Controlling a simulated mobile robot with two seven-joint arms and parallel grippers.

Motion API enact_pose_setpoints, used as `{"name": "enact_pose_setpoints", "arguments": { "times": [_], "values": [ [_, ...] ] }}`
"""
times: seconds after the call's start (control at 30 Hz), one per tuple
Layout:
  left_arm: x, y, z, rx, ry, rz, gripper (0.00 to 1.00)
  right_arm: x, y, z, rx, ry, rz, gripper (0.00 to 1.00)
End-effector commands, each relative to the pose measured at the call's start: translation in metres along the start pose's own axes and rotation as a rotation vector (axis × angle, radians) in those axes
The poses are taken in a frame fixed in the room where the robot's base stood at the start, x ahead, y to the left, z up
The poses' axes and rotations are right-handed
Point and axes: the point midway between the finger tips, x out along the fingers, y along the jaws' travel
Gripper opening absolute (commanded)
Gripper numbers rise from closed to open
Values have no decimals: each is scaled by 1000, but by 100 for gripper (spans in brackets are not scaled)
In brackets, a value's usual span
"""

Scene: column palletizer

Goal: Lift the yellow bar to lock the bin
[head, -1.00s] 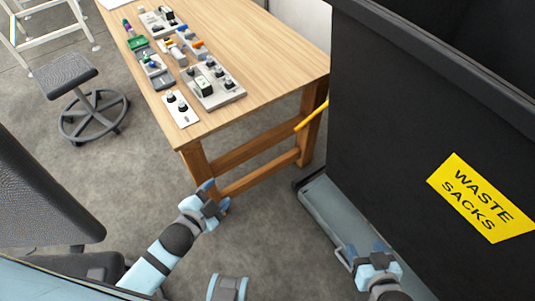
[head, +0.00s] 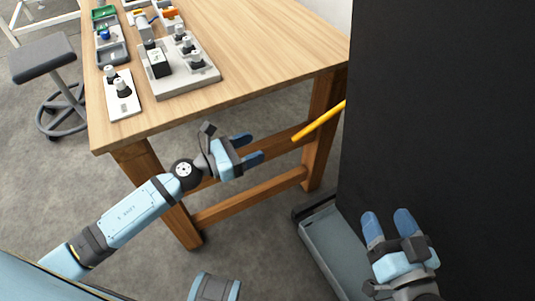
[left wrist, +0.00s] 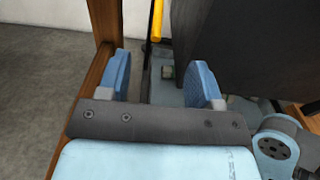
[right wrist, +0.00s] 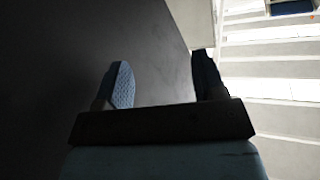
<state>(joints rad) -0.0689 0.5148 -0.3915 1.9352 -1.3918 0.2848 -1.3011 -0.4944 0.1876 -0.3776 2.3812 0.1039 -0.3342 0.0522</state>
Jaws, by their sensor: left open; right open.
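The yellow bar (head: 319,121) sticks out at a slant from behind the near left edge of the black bin (head: 440,110). Its far end is hidden by the bin. In the left wrist view the bar (left wrist: 157,20) shows at the top, beyond the fingers.
A wooden table (head: 270,60) with switch boxes (head: 178,65) and small trays stands at the left, its legs close to my left gripper. A grey base ledge (head: 335,245) runs along the bin's foot. A stool (head: 45,60) stands far left.

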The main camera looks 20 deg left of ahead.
Motion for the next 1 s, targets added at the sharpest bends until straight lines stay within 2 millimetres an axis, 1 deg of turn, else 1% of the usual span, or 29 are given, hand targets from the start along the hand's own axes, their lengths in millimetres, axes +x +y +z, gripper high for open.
{"name": "enact_pose_setpoints", "arguments": {
  "times": [0.03, 0.1, 0.17, 0.33, 0.47, 0.83, 1.0],
  "values": [
    [0, 0, -19, -1, 0, 0, 60, 2, -4, 0, 8, 51, -25, 64],
    [0, 0, -25, -2, -1, 1, 60, 2, -11, -11, 19, 103, -50, 64],
    [0, 0, -27, -2, -1, 1, 60, 2, -14, -18, 25, 132, -63, 64],
    [5, 0, -26, -4, -2, 2, 60, 0, -18, -29, 31, 164, -75, 64],
    [16, 1, -24, -4, -3, 3, 60, -1, -19, -35, 31, 180, -73, 64],
    [61, 0, -25, -5, -2, 2, 60, -4, -21, -52, 28, 237, -68, 64],
    [81, 1, -26, -5, -2, 3, 60, -3, -20, -51, 23, 230, -61, 64]
  ]
}}
